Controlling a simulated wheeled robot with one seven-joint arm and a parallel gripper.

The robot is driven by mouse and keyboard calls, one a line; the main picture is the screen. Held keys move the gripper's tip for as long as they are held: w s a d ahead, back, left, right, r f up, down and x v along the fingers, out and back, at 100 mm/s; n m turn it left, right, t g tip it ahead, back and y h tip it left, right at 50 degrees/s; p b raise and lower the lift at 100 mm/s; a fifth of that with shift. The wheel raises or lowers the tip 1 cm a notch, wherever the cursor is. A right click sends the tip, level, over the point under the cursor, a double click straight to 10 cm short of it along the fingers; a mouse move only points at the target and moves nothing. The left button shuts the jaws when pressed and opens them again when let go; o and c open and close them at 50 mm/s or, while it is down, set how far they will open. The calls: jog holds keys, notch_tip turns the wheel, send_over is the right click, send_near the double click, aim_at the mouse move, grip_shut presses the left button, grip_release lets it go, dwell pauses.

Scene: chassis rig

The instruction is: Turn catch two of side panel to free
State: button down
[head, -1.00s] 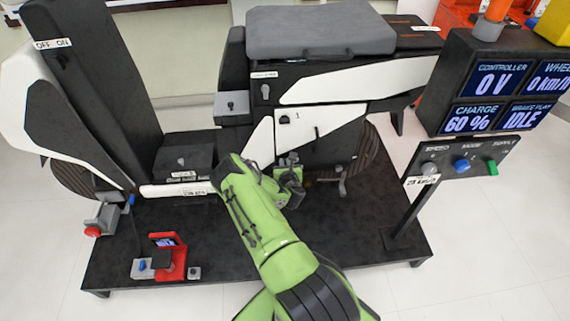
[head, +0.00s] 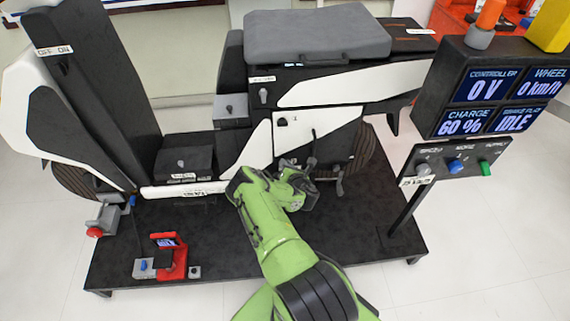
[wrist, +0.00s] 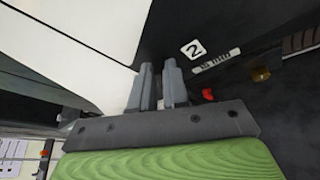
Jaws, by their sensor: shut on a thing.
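The side panel (head: 318,122) is white and black, on the side of the dark body in the head view; its white part (wrist: 95,28) fills the upper left of the wrist view. A label "1" marks a catch (head: 282,122) near its upper left corner. A label "2" (wrist: 194,48) sits on dark trim just right of my gripper (wrist: 158,68). My gripper's two grey fingers are close together at the panel's lower edge, shut on catch two, which the fingers hide. In the head view my green wrist covers that spot.
A small red part (wrist: 208,94) and a brass-coloured part (wrist: 261,74) lie right of the fingers. A pedal-like lever (head: 339,180) stands close to the right of my wrist. The display console (head: 490,95) is farther right.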

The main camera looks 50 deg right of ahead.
jog(key=m+t+b, duration=0.1)
jog(key=m, duration=0.2)
jog(key=f+m+t+b, duration=0.1)
jog(key=m+t+b, duration=0.1)
jog(key=m, duration=0.1)
jog(key=d+f+m+t+y+b, duration=0.1)
jog(key=m, duration=0.2)
jog(key=shift+s+t, duration=0.3)
jog(key=shift+s, duration=0.1)
jog(key=shift+m, duration=0.3)
jog(key=c, duration=1.1)
grip_release()
